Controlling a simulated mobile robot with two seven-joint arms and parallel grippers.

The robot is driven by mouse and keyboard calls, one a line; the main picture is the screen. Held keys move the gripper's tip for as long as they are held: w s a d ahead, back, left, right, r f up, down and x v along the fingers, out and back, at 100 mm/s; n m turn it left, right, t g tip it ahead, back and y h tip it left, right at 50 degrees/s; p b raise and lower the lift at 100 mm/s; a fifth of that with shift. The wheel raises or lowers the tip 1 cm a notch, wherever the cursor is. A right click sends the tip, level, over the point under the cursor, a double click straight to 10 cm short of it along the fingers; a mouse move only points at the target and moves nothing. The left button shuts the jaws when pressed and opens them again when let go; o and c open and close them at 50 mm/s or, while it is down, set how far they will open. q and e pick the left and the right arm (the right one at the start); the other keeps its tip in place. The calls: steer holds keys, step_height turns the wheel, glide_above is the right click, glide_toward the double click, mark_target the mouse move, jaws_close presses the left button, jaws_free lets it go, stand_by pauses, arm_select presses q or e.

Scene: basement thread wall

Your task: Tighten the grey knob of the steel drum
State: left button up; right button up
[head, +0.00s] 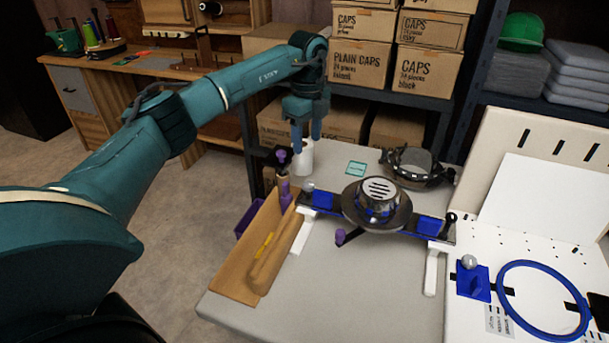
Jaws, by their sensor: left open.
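The steel drum (379,189) has a slotted top and sits on a dark round plate in the middle of a black bar fixture on the table. A small grey knob (308,187) shows at the left end of that bar, beside a blue block. A purple knob (341,237) sticks out at the front and a black knob (450,218) stands at the right end. My left gripper (306,137) is open and points down behind the left end of the bar, above and apart from the grey knob. My right gripper is out of view.
A white cylinder (304,157) stands just below my left fingers. A wooden tray (262,255) and purple-handled tools (285,190) lie left of the fixture. A dark round frame (416,166) sits behind it. A blue hoop (543,300) lies right. The front table is clear.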

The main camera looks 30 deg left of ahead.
mark_target(307, 183)
arm_select(q)
step_height(307, 183, down, 12)
steer(key=shift+d+f, duration=0.1)
steer(key=shift+f, duration=0.05)
steer(key=shift+c, duration=0.3)
steer(key=c, duration=0.9)
